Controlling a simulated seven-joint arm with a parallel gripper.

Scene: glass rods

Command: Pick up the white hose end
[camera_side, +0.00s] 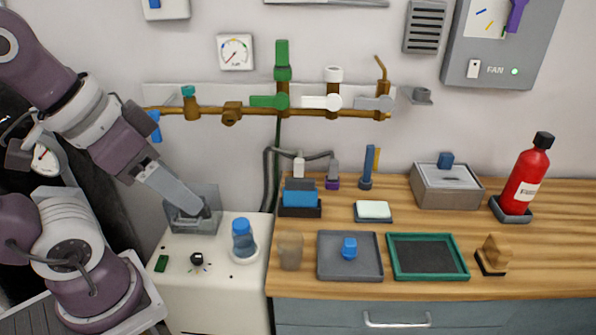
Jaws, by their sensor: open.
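The white hose end (299,166) stands upright behind the blue block in a dark holder, toward the back left of the wooden bench. A dark grey hose (268,182) runs behind it near the wall. A second hose end, grey with a purple band (333,175), stands just to its right. My gripper (189,211) is open, well to the left of the white hose end, pointing down and right at the grey box on the white cabinet. Its fingertips are hard to make out there, and I cannot tell whether they touch the box.
The grey box (207,222) and a blue-capped bottle (243,240) stand on the white cabinet (187,268). The blue block (299,195) is close in front of the hose ends. Brass pipework with valves (232,113) crosses the wall above. A grey tray (350,268) and green-rimmed tray (428,278) lie in front.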

